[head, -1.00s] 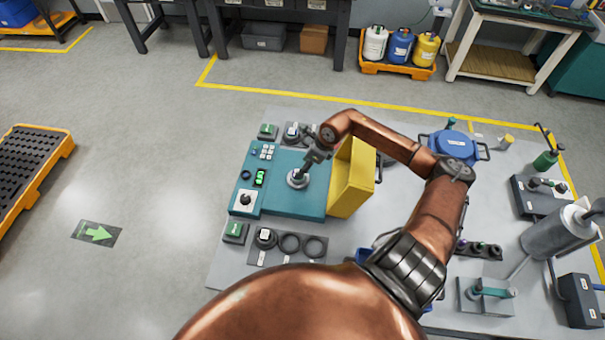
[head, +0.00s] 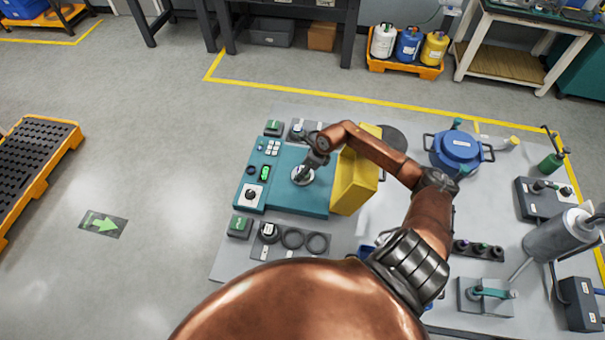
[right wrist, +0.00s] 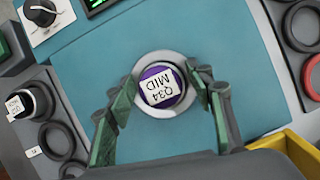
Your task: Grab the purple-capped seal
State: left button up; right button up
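The purple-capped seal (right wrist: 162,88) sits upright in a round pale seat on the teal test panel (right wrist: 215,30). Its white label reads "Q34 MID". In the head view the round seat (head: 302,176) shows, with the seal mostly hidden by my gripper. My right gripper (right wrist: 165,84) is open above the seal, one finger on each side of the cap. Gaps show between the fingers and the cap in the right wrist view. The right gripper also shows in the head view (head: 310,168). My left gripper is not in view.
A yellow box (head: 347,185) stands right beside the panel, under my right forearm. Dark rings (head: 292,238) lie in a holder in front. A blue lidded pot (head: 458,150) and a rack of small parts (head: 478,248) are farther right on the grey table (head: 400,145).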

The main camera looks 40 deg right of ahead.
jog(key=c, duration=1.1)
jog(key=shift+c, duration=0.4)
jog(key=shift+r, duration=0.1)
